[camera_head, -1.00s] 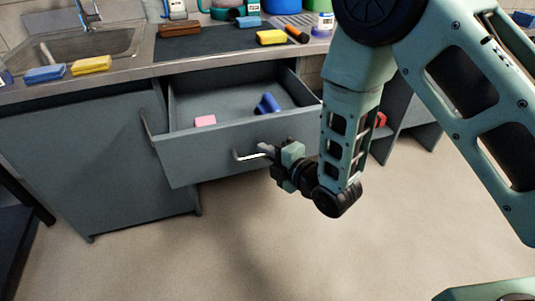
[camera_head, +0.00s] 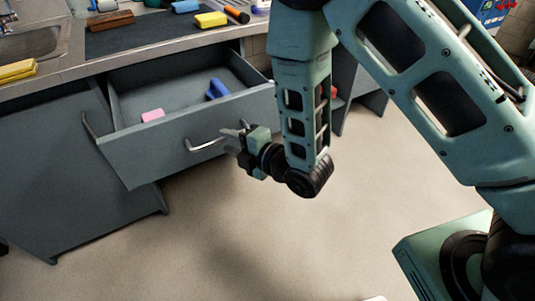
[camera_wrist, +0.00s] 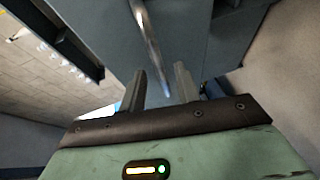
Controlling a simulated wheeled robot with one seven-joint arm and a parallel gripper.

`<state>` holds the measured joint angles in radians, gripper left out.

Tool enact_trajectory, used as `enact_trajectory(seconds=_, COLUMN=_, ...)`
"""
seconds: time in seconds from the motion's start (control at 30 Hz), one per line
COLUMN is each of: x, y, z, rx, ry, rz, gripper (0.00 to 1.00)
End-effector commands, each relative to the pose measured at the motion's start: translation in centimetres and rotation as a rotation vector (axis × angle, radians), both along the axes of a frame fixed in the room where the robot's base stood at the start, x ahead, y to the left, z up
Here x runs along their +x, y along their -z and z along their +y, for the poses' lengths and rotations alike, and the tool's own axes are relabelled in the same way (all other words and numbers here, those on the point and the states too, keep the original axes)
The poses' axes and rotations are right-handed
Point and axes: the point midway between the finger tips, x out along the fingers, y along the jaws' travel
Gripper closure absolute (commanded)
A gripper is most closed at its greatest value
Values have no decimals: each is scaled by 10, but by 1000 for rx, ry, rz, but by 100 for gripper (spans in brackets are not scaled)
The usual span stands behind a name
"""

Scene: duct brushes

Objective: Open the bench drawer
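The bench drawer (camera_head: 165,157) is a grey drawer pulled well out under the worktop. A pink block (camera_head: 153,115) and a blue object (camera_head: 217,89) lie inside it. Its metal bar handle (camera_head: 207,144) is on the front panel. My gripper (camera_head: 236,133) is just right of the handle in the head view.
The worktop (camera_head: 160,45) above holds a yellow sponge (camera_head: 211,19), a brown block (camera_head: 110,21) and a sink (camera_head: 30,42) at left. A cabinet door handle (camera_head: 89,124) is left of the drawer. The floor (camera_head: 250,240) in front is clear.

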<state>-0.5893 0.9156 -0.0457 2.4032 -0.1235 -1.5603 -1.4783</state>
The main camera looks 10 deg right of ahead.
Motion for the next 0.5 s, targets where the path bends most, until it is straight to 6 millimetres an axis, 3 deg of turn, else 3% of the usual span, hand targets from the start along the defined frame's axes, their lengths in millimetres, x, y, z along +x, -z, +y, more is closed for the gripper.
enact_trajectory(seconds=0.23, x=-45, y=-13, z=-36, rx=-5, ry=1, rz=5, gripper=68)
enact_trajectory(seconds=0.5, x=-57, y=-20, z=-46, rx=-4, ry=1, rz=5, gripper=68)
